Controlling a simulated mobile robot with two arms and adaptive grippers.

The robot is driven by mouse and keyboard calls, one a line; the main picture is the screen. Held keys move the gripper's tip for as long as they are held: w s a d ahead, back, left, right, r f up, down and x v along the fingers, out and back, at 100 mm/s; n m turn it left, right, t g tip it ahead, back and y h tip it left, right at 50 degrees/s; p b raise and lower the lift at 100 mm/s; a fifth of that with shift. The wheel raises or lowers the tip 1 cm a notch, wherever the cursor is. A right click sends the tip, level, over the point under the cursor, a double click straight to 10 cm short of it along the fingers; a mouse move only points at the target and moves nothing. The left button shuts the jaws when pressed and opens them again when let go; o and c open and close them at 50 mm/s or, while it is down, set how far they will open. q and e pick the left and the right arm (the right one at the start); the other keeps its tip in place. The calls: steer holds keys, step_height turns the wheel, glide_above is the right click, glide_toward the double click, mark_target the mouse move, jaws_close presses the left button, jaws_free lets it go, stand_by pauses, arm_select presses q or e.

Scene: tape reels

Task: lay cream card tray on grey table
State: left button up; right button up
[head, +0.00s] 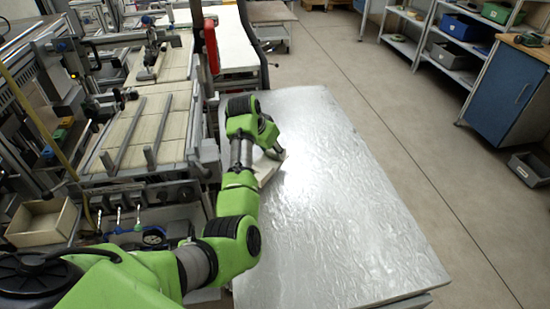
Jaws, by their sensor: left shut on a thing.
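The grey table (335,215) has a shiny metal top and fills the middle of the head view. My left arm comes in from the left and reaches over its left part. My left gripper (277,154) is shut on the cream card tray (266,170), a pale piece that shows below and beside the fingers. The arm and gripper hide most of the tray. I cannot tell whether the tray touches the tabletop or is held just above it. My right gripper is not in view.
A machine with pale slatted beds (150,130) stands along the table's left side. A cream open box (42,222) sits at the far left. The table's middle and right are bare. A blue cabinet (505,95) and shelves stand across the floor.

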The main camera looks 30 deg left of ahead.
mark_target(272, 158)
arm_select(q)
steer(key=shift+f, duration=1.85)
steer(key=o, duration=1.2)
steer(key=shift+c, duration=0.2)
steer(key=v, duration=1.1)
steer(key=shift+s+r, duration=0.3)
steer(key=shift+r, duration=0.15)
